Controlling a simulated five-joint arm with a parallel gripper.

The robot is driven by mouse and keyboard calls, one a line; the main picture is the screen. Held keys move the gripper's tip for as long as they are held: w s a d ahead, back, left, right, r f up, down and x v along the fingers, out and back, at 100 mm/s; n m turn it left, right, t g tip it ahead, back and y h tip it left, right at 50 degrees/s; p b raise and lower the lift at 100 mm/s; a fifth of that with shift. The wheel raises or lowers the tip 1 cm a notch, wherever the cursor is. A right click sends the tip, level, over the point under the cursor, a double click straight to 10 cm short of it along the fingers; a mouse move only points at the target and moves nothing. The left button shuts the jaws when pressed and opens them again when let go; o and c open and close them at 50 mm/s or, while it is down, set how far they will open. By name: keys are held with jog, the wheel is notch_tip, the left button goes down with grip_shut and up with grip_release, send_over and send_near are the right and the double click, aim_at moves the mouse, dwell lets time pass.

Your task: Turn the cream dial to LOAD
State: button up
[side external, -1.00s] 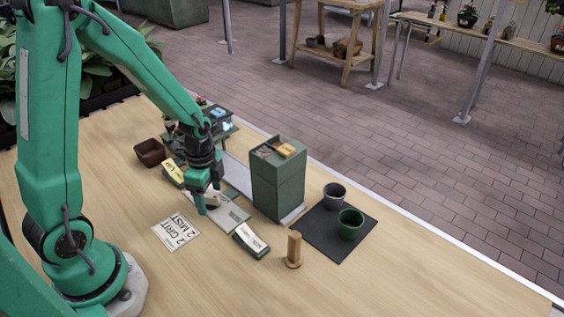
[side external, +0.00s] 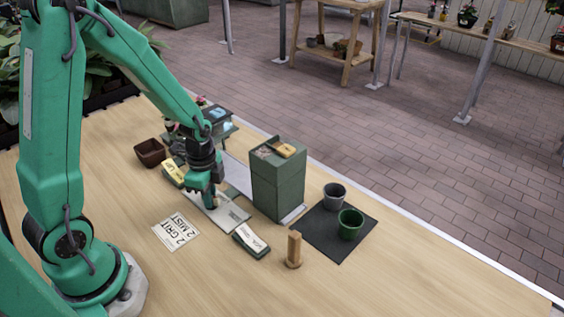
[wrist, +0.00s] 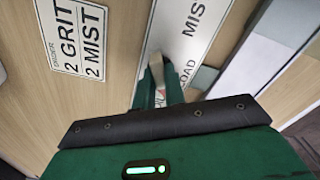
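The cream dial (wrist: 157,66) shows in the wrist view between the two green fingers of my gripper (wrist: 160,88), which look closed on its sides. The dial sits on a pale plate (wrist: 185,30) lettered MIST toward the top and LOAD to the right of the fingers. Part of the lettering and most of the dial are hidden by the fingers. In the side view my gripper (side external: 213,201) points down at the same plate (side external: 235,216), and the dial is mostly hidden there. I cannot read exactly which word the dial points at.
A green box tower (side external: 278,185) stands right of my gripper. A card (side external: 176,232) reading 2 GRIT, 2 MIST lies left. A labelled green block (side external: 251,240), a wooden peg (side external: 294,250) and two pots on a dark mat (side external: 325,238) are nearby. The front table is clear.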

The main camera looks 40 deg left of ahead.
dwell(0.4)
jog(key=n, duration=0.6)
dwell(0.6)
jog(key=shift+n, duration=3)
jog(key=o, duration=1.4)
jog(key=shift+o, duration=0.2)
jog(key=shift+r, duration=0.15)
